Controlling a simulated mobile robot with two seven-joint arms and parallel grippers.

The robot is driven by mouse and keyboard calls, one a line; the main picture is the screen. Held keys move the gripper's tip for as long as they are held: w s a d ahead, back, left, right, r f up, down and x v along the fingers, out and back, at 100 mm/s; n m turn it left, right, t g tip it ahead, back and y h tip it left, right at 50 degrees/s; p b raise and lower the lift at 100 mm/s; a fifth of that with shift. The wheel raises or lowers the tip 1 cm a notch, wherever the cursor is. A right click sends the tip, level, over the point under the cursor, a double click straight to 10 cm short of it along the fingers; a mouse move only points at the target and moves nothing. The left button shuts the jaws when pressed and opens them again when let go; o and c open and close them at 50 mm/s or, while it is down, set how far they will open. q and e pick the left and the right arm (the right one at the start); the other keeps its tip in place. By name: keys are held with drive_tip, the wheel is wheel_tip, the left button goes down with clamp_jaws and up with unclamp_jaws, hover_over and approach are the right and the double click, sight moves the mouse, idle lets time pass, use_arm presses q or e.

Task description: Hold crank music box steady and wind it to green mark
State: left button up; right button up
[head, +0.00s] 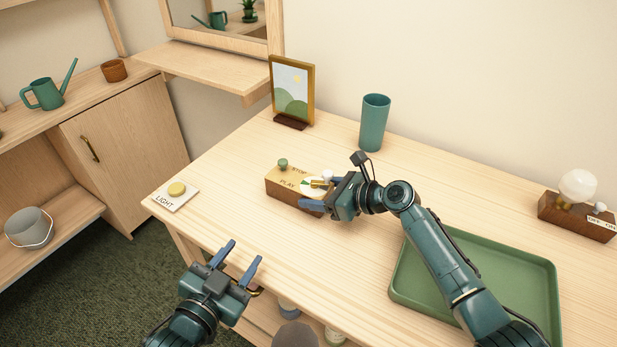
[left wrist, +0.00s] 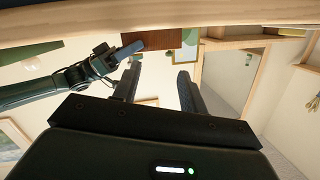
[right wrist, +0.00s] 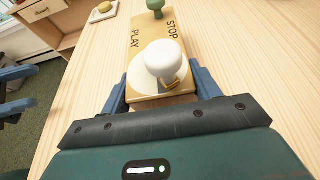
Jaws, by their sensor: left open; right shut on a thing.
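The crank music box (head: 290,190) is a wooden block on the table with a pale top lettered STOP and PLAY. A green knob (head: 283,164) stands at one end, and a white dial with a green patch (head: 307,184) is at the other. In the right wrist view the crank's white handle (right wrist: 164,60) covers part of the dial, and the green patch is hidden. My right gripper (head: 322,192) is shut on the box body, with one finger on each side. My left gripper (head: 242,252) is open and empty, near the table's front edge, apart from the box.
A LIGHT button (head: 176,191) sits on the left table corner. A picture frame (head: 292,92) and a green cup (head: 374,122) stand behind the box. A green tray (head: 545,270) lies under my right arm, and a lamp on a wooden base (head: 577,216) stands far right.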

use_arm(q)
drive_tip(key=w+d+r+m+g+h, duration=0.4)
drive_tip(key=d+m, duration=0.3)
drive_tip(key=m, duration=0.7)
drive_tip(key=w+d+r+m+g+h, duration=0.3)
drive_tip(key=d+r+m+h, duration=0.35)
drive_tip(key=m, duration=0.75)
drive_tip(key=w+a+m+g+y, duration=0.45)
drive_tip(key=w+a+m, duration=0.35)
drive_tip(key=m, duration=0.7)
drive_tip(key=x, duration=0.7)
drive_tip(key=s+x, duration=0.1)
drive_tip(key=x, duration=0.3)
drive_tip(key=shift+f, duration=0.2)
clamp_jaws()
